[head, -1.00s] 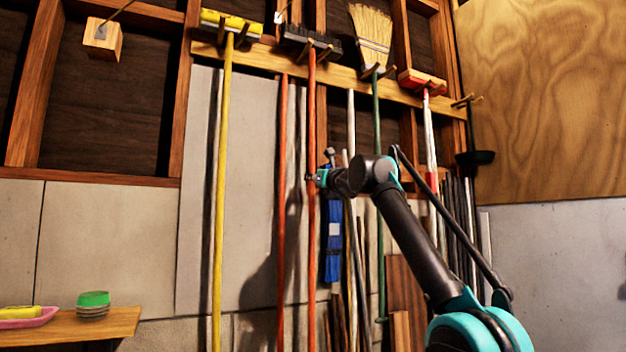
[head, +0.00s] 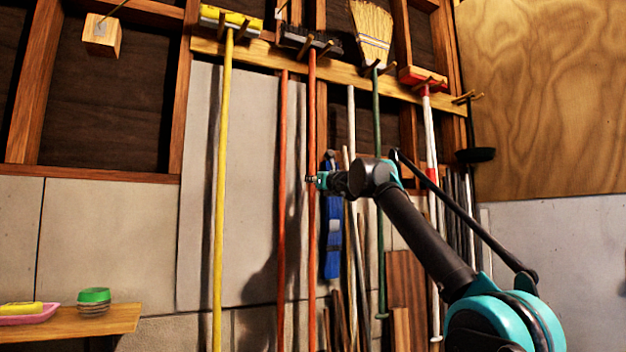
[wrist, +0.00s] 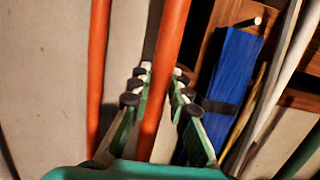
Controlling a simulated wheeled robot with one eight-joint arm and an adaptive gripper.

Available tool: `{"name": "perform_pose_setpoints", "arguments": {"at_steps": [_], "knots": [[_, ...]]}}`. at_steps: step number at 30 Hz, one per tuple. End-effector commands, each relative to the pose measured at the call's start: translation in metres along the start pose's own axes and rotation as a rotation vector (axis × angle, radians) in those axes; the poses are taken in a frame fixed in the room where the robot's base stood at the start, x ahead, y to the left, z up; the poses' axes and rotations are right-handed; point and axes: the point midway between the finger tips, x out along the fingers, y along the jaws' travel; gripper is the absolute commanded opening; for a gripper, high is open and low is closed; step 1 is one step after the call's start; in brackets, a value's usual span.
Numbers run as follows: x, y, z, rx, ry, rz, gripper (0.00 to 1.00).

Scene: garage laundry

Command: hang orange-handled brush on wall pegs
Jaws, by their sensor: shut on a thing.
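The orange-handled brush has a dark bristle head (head: 298,40) and a long upright orange handle (head: 311,110). Its head is at a pair of wooden pegs (head: 322,48) on the wall rail, with the handle passing between them. I cannot tell whether the head's weight rests on the pegs. My gripper (head: 312,180) is shut around the handle well below the head. In the wrist view its fingers (wrist: 163,73) stand on both sides of the orange handle (wrist: 168,45). The brush head is outside the wrist view.
A second orange pole (head: 282,170) stands just left of the handle. A yellow-handled brush (head: 222,150), a straw broom (head: 372,35) and a red-and-white-handled brush (head: 428,120) hang along the wooden rail (head: 262,58). A blue object (head: 332,240) is close right of my gripper.

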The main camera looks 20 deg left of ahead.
Motion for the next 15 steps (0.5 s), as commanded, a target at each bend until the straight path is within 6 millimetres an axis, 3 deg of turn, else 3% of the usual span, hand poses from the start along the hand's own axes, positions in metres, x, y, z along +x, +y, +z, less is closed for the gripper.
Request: {"name": "perform_pose_setpoints", "arguments": {"at_steps": [1, 6, 15], "knots": [[-0.0002, 0.0002, 0.0003, 0.0, -0.001, 0.0, 0.21], [-0.0001, 0.0001, 0.0002, 0.0, 0.0, 0.0, 0.42], [-0.0001, -0.0001, -0.0003, 0.0, 0.0, 0.0, 0.42]]}}
